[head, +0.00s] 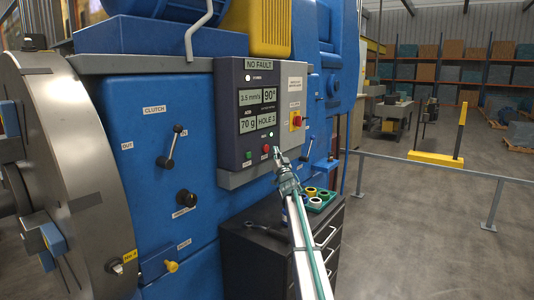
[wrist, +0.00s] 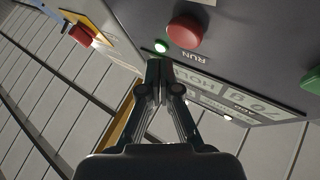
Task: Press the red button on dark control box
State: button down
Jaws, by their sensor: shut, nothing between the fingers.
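The dark control box (head: 230,135) is mounted on the front of the blue machine. Its red button (head: 265,149) sits low on the panel, right of a green button (head: 248,154). My gripper (head: 277,152) is shut and empty, just right of the red button in the head view. In the wrist view the red button (wrist: 187,30) is large and uncovered, up and right of my fingertips (wrist: 158,64). A lit green lamp (wrist: 161,46) by the RUN label lies just beyond the tips. I cannot tell whether the tips touch the panel.
A red switch on yellow (head: 297,119) sits on the light panel at right. Displays read NO FAULT, 3.5 mm/s, 90°, 70 g and HOLE 2. A dark drawer cabinet (head: 250,230) with a green tray (head: 321,199) stands below. A lever (head: 171,150) is to the left.

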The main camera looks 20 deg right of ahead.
jog(key=shift+w+a, duration=0.45)
jog(key=shift+w, duration=0.25)
dwell(1.1)
jog(key=shift+w+a+b, duration=0.2)
jog(key=shift+w+b, duration=0.05)
jog(key=shift+b, duration=0.15)
jog(key=shift+w+a, duration=0.25)
jog(key=shift+w, duration=0.1)
dwell(0.9)
jog(key=shift+s, duration=0.1)
jog(key=shift+s+d, duration=0.45)
jog(key=shift+s, duration=0.25)
jog(key=s+d+p, duration=0.1)
jog(key=s, duration=0.1)
jog(key=s+d, duration=0.1)
jog(key=s, duration=0.1)
jog(key=shift+d+p, duration=0.4)
